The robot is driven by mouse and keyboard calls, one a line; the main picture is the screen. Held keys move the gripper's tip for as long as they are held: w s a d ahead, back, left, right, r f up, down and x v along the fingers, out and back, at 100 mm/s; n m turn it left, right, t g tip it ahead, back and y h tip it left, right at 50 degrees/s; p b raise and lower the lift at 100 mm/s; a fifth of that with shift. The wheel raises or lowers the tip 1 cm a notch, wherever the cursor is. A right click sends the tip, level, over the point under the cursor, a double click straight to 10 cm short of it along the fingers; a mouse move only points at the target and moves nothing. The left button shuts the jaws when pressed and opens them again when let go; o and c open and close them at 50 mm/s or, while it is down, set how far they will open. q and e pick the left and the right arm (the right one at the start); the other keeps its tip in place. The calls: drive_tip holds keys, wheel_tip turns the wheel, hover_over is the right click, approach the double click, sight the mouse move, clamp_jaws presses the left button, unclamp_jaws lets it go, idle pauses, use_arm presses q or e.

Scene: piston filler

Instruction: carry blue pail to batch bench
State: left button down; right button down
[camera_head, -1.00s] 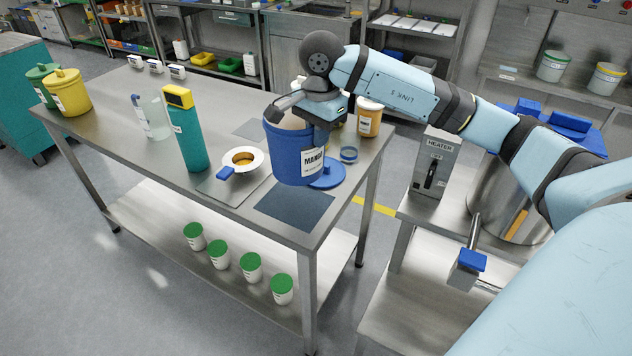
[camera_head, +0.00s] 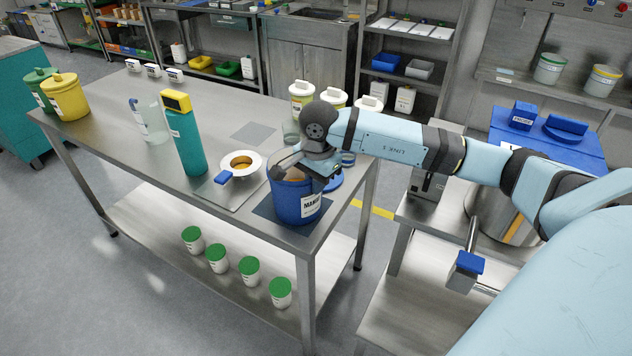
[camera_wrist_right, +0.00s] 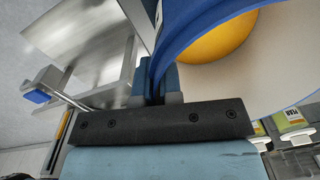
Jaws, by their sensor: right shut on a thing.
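The blue pail (camera_head: 296,200) has a white label and stands upright at the near right corner of the steel bench (camera_head: 120,110), over a dark square mat (camera_head: 266,209). My right gripper (camera_head: 309,170) is at the pail's rim and shut on it. In the right wrist view the jaws (camera_wrist_right: 160,88) pinch the blue rim (camera_wrist_right: 190,30), and orange-yellow contents (camera_wrist_right: 218,42) show inside. Whether the pail's base fully touches the mat I cannot tell. My left gripper is not in view.
Green-lidded cups (camera_head: 217,258) sit on the lower shelf.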

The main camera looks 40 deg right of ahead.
drive_tip(key=c, duration=1.3)
unclamp_jaws()
